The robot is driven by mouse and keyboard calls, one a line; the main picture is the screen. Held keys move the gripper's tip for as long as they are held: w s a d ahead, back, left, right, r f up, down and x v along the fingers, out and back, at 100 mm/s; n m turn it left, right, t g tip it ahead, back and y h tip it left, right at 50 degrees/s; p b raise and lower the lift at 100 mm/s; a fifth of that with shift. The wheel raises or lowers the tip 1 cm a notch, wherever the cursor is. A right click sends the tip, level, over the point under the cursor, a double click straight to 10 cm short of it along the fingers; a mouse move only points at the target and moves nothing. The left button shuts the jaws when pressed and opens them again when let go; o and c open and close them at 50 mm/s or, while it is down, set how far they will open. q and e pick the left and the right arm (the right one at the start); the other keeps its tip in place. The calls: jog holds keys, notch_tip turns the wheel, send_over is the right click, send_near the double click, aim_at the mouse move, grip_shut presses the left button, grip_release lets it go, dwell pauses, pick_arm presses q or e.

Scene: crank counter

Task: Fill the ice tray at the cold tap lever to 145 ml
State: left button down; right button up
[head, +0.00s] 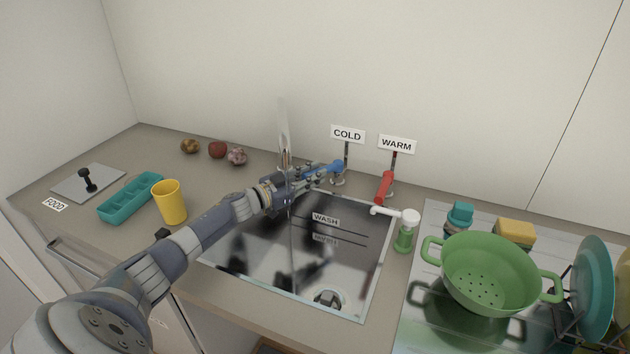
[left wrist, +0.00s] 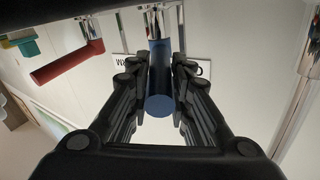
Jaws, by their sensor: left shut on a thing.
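My left gripper (head: 318,173) reaches over the sink from the left and is shut on the blue cold tap lever (head: 337,167), below the COLD sign (head: 347,134). In the left wrist view the blue lever (left wrist: 160,104) lies between the two fingers of my left gripper (left wrist: 160,90). The teal ice tray (head: 130,197) stands on the counter left of the sink, apart from the gripper. The tap spout (head: 285,145) rises behind my gripper; a thin vertical line shows below it over the sink, and I cannot tell whether it is water. My right gripper is not in view.
The sink (head: 345,262) has a WASH label. The red warm lever (head: 384,187) and a green soap bottle (head: 406,232) are to its right. A yellow cup (head: 170,202) stands beside the tray. A green colander (head: 490,270) and plates (head: 592,288) occupy the right side.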

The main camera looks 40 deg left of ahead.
pick_arm(q)
jog(key=shift+a+r, duration=0.1)
jog(key=shift+r, duration=0.05)
jog(key=c, duration=1.4)
grip_release()
jog(key=shift+c, duration=0.2)
jog(key=shift+s+a+f, duration=0.1)
jog(key=shift+s+f, duration=0.1)
jog(key=shift+s, duration=0.25)
jog(key=v, duration=1.1)
jog(key=shift+r, duration=0.15)
